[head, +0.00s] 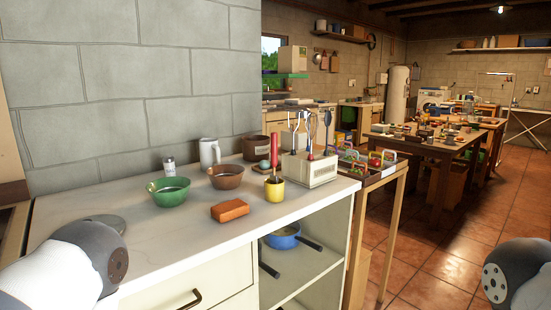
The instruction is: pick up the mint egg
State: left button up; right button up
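A small pale mint rounded thing (264,164), which looks like the mint egg, is on the white counter (130,228), toward its back right. It sits just left of the red-handled tool and the white utensil holder. It is too small to tell whether it rests on the counter or on something brown beneath it. Parts of my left arm show at the lower left and of my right arm at the lower right. Both grippers are out of view, and neither arm is near the egg.
Close to the egg are a brown bowl (226,178), a brown pot (256,147), a yellow cup (274,190) and a white utensil holder (312,170). A green bowl (168,194) and orange-brown block (230,210) stand nearer. The front left counter is mostly clear.

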aim_at(264, 164)
jog(key=i+l, duration=0.55)
jog(key=i, duration=0.15)
jog(key=i+l+u, duration=0.15)
jog(key=i+l, duration=0.45)
jog(key=i, duration=0.1)
